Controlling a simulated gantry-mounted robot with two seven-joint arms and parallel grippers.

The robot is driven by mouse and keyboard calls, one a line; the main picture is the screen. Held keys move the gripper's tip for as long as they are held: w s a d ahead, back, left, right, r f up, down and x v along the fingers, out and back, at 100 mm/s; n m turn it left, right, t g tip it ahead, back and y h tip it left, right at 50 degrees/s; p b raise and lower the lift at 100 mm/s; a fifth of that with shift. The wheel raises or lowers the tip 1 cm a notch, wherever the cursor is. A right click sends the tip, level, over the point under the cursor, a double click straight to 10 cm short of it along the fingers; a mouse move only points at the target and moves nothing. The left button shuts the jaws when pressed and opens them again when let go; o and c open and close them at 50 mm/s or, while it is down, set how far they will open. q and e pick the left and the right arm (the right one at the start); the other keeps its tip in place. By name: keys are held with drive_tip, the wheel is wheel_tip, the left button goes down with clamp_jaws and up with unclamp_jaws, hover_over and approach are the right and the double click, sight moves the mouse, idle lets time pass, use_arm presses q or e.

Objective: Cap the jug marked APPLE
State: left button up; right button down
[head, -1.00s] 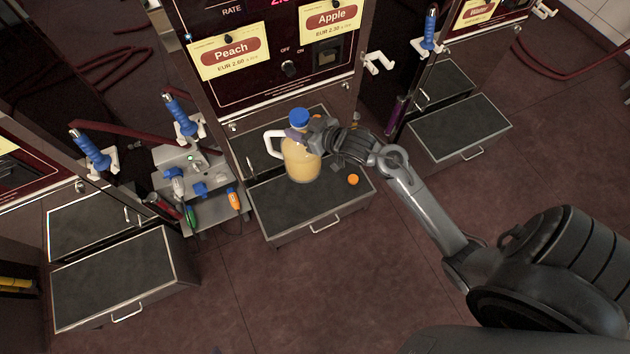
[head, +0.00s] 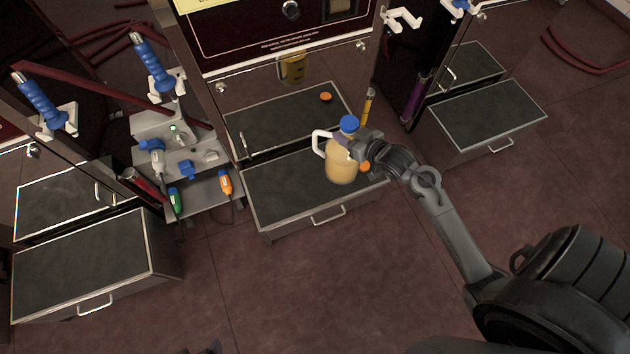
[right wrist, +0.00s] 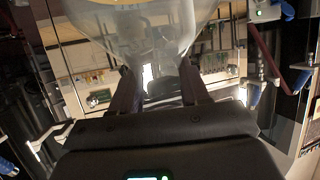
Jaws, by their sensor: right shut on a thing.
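A clear jug (head: 341,170) of pale yellow liquid has a white handle on its left and a blue cap (head: 349,124) on its top. No APPLE mark can be read on it. My right gripper (head: 362,147) is shut on the jug from its right side, just below the cap. In the right wrist view, the jug's translucent wall (right wrist: 140,35) shows at the fingertips of my right gripper (right wrist: 158,85). An orange cap (head: 365,166) lies on the dark shelf, partly hidden behind the jug and gripper. My left gripper is not in view.
The jug is over a dark-topped shelf (head: 275,195) in front of a mirror-like panel that reflects the jug and orange cap. Blue-handled nozzles (head: 152,62) and a tool stand (head: 180,160) are at left. The shelf's left part is clear.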

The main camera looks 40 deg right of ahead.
sight(317, 149)
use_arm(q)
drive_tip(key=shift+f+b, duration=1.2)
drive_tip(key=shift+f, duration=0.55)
use_arm(e)
drive_tip(key=shift+s+f, duration=0.15)
drive_tip(key=shift+f, duration=0.8)
drive_tip(key=shift+s+f, duration=0.15)
drive_tip(key=shift+f, duration=0.75)
drive_tip(key=shift+w+f, duration=0.1)
use_arm(q)
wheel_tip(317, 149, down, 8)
drive_tip(key=b, duration=0.7)
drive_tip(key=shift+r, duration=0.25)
use_arm(e)
drive_tip(key=w+a+f, duration=0.4)
drive_tip(key=w+f, duration=0.2)
drive_tip(key=w, duration=0.4)
drive_tip(key=shift+w+f, duration=0.4)
use_arm(q)
drive_tip(key=shift+b, duration=0.3)
use_arm(e)
drive_tip(key=shift+f+b, duration=1.6)
drive_tip(key=shift+f, duration=0.45)
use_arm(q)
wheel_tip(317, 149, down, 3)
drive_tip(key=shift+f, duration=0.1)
